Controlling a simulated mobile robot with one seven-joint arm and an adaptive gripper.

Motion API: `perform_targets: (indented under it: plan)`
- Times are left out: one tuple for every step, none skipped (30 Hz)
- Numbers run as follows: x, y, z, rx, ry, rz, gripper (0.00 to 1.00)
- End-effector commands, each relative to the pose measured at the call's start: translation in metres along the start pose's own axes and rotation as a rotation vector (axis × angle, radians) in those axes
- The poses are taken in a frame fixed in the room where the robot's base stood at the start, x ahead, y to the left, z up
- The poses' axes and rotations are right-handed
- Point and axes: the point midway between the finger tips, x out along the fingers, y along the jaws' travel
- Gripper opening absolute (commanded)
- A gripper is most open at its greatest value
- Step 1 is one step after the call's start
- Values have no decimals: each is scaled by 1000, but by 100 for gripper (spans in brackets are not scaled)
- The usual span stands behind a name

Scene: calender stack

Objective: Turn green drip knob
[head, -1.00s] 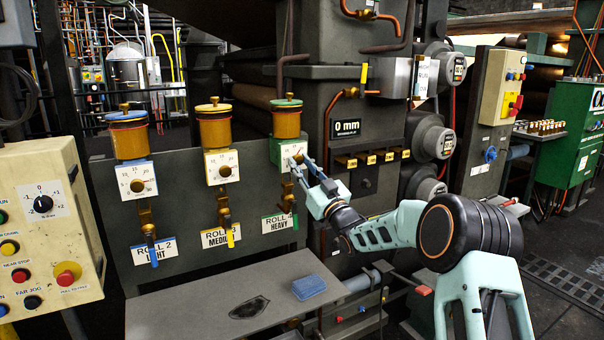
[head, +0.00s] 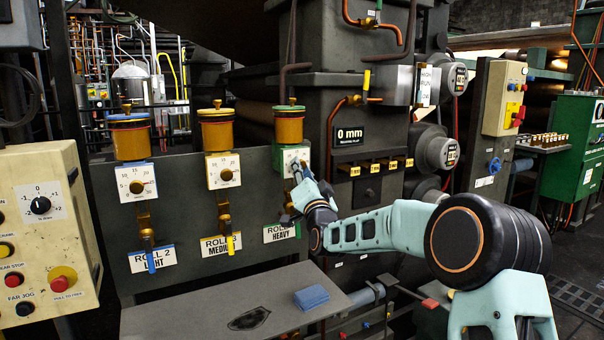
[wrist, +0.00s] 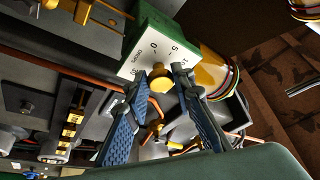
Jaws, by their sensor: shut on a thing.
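The green drip unit (head: 288,126) is the rightmost of three brass oil cups on the grey panel, above the label ROLL 4 HEAVY. Its white dial plate (head: 293,155) has a green housing, which fills the top of the wrist view (wrist: 157,32). My gripper (head: 297,174) is at this dial from the lower right. In the wrist view its two blue-padded fingers (wrist: 160,72) stand on either side of the brass drip knob (wrist: 160,83) and are shut on it. The fingers hide most of the knob and its pointer in the head view.
Two similar dials, blue-topped (head: 137,186) and yellow-topped (head: 224,174), stand to the left, with brass valves below. A grey shelf (head: 190,310) with a blue block (head: 312,298) juts out underneath. A cream control box (head: 42,225) is at far left.

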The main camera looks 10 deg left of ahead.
Motion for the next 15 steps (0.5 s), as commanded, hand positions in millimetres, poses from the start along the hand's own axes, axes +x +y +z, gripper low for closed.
perform_targets:
  plan:
    - [0, 0, 1, 16, -1, 6, 0]
    - [0, 0, 0, 25, 0, 10, 0]
    - [0, -1, 0, 35, 0, 14, 0]
    - [0, -1, 0, 42, 0, 17, 0]
    - [0, -1, 0, 48, 0, 19, 0]
    - [0, -1, 0, 55, -1, 22, 0]
    - [0, -1, 0, 59, -1, 24, 0]
    - [0, -1, 0, 63, -1, 26, 0]
    - [0, -1, 0, 66, -1, 28, 0]
    - [0, -1, 0, 68, -1, 29, 0]
    - [0, -1, 0, 69, -1, 29, 0]
    - [0, -1, 0, 70, -1, 30, 0]
    - [0, -1, 0, 71, -1, 30, 0]
    - [0, -1, 0, 71, -1, 30, 0]
    - [0, -1, 0, 71, -1, 30, 0]
